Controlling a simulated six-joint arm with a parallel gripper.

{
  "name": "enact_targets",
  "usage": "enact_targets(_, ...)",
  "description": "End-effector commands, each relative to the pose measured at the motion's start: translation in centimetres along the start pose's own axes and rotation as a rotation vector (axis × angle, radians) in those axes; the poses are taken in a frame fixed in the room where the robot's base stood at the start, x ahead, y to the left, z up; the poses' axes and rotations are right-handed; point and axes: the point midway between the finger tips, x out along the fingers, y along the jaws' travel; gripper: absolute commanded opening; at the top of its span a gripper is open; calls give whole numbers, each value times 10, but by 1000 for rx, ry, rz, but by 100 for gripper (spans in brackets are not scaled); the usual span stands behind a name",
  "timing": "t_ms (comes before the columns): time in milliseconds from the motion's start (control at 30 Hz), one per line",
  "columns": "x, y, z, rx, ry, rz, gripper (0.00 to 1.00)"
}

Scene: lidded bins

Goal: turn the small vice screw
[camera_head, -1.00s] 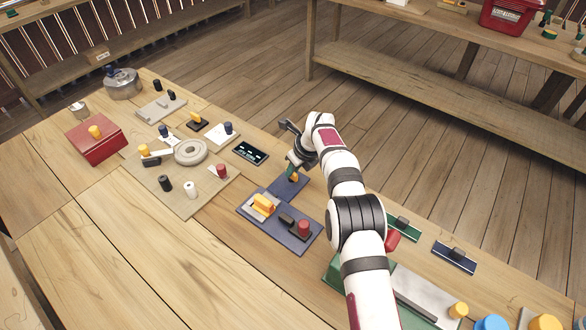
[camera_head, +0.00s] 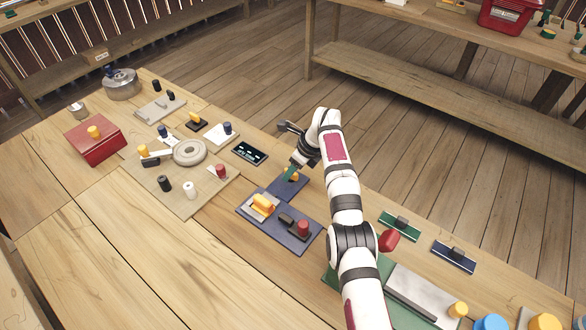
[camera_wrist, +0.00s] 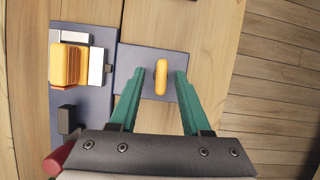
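A yellow oblong knob (camera_wrist: 161,77) stands on a small blue plate (camera_wrist: 125,62) and looks like the vice screw's handle; I cannot tell its part for certain. In the head view the yellow knob (camera_head: 294,177) is partly hidden by my gripper. My gripper (camera_wrist: 158,71) is open, with one green finger on each side of the knob and a visible gap on both sides. In the head view my gripper (camera_head: 291,171) is just above the small plate, tilted.
A larger blue plate (camera_head: 293,245) beside it carries a yellow block (camera_head: 263,204), a dark block and a red knob (camera_head: 303,228). A dark display panel (camera_head: 250,153) lies to the left. A beige board (camera_head: 205,203) with several parts is further left. Bare wood lies in front.

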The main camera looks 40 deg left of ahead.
Motion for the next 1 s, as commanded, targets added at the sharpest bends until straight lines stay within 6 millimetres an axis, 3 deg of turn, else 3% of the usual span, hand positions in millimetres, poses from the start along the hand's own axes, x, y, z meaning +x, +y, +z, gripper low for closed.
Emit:
enact_targets(467,0,-2,2,27,1,-11,48)
enact_targets(667,-1,-1,2,162,3,-68,48)
enact_targets(800,-2,2,3,375,-2,-159,48)
enact_targets(1000,-60,10,5,380,-5,-161,48)
